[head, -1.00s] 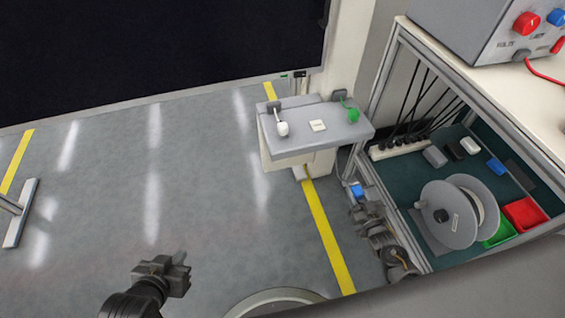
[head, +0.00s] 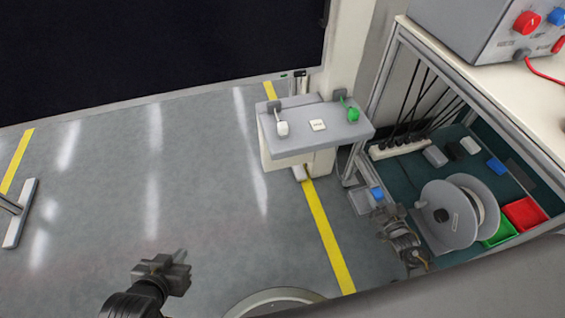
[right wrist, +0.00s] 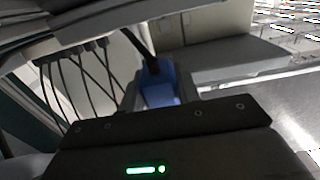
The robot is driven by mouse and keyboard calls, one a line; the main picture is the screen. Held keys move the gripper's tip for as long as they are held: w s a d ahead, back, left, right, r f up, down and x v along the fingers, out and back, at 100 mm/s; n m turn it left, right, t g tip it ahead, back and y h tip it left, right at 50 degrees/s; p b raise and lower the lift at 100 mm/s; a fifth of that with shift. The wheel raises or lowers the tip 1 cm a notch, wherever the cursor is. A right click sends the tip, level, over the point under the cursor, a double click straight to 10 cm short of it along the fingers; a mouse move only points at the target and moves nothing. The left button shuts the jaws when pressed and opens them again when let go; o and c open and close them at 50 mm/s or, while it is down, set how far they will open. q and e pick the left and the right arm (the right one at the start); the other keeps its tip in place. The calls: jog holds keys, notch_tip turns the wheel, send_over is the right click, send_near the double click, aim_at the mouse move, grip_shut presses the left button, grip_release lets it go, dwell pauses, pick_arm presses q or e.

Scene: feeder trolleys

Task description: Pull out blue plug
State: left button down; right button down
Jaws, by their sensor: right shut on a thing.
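The blue plug (head: 376,193) is in my right gripper (head: 374,199), beside the front post of the trolley frame. In the right wrist view the blue plug (right wrist: 160,88) sits between the jaws, with a dark cable or stem rising from it. My right gripper is shut on the plug. The jaws hide its lower part, and I cannot tell whether it touches a socket. My left gripper (head: 179,262) is over the open floor at the lower left, away from the plug. Its jaw gap is unclear.
A grey shelf (head: 318,121) holds a white plug (head: 283,128) and a green plug (head: 353,114). The trolley's lower tray has a power strip (head: 398,149) with black cables, a grey reel (head: 447,215), and red (head: 524,213) and green bins.

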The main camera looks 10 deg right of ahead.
pick_arm(q)
jog(key=shift+d, duration=0.1)
pick_arm(e)
jog(key=shift+f, duration=0.15)
